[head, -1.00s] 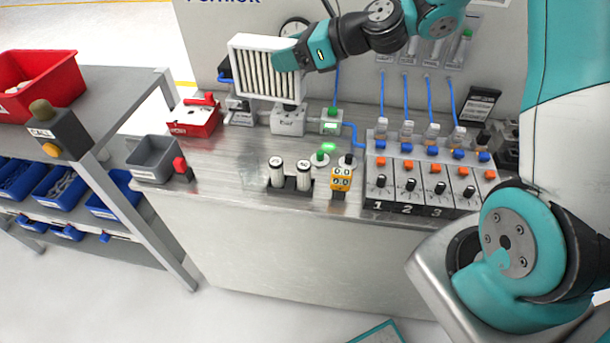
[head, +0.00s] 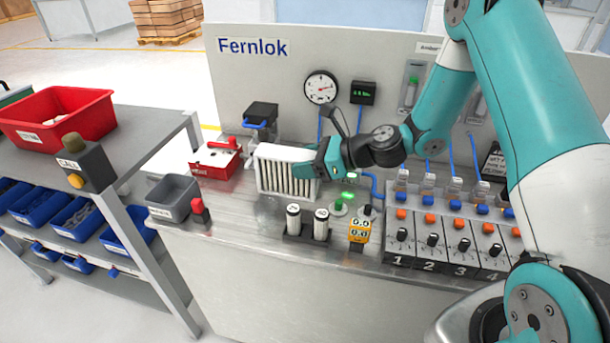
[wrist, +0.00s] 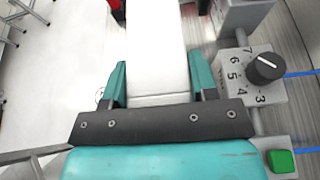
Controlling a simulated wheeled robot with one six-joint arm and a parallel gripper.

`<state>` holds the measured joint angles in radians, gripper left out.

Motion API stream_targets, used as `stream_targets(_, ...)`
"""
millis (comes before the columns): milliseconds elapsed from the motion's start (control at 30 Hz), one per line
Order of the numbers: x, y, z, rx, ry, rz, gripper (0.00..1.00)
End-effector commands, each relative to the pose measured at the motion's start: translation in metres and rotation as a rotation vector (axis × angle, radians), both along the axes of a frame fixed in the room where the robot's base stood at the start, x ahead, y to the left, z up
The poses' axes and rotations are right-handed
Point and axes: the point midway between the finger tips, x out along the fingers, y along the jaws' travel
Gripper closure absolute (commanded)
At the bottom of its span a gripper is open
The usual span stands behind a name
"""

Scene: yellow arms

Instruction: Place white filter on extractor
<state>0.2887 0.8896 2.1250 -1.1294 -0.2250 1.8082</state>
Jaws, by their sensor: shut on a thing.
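The white filter (head: 271,153) is a pleated, white-framed block. In the head view it is upright above the back of the metal bench, right of the red box. My gripper (head: 312,166) is shut on its right end. In the wrist view the filter (wrist: 158,48) runs away between my teal fingers (wrist: 159,88). I cannot tell which thing is the extractor; a black-topped unit with a blue handle (head: 262,112) stands behind the filter. The filter hides part of the bench behind it, and I cannot tell whether it touches anything.
A dial block (wrist: 262,72) and a green button (wrist: 281,161) lie right of my gripper in the wrist view. The red box (head: 215,163) is left of the filter. Two white cylinders (head: 307,223), a yellow meter (head: 360,229) and a knob panel (head: 440,245) line the bench front.

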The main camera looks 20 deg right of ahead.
Motion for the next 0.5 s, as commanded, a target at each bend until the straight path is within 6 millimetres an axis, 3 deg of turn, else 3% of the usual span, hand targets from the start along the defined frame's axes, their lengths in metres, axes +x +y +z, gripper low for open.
stream_targets(200, 0.0, 0.0, -0.031, 0.001, 0.004, -0.001, 0.79)
stream_targets(500, 0.0, 0.0, -0.037, 0.0, 0.0, 0.0, 0.79)
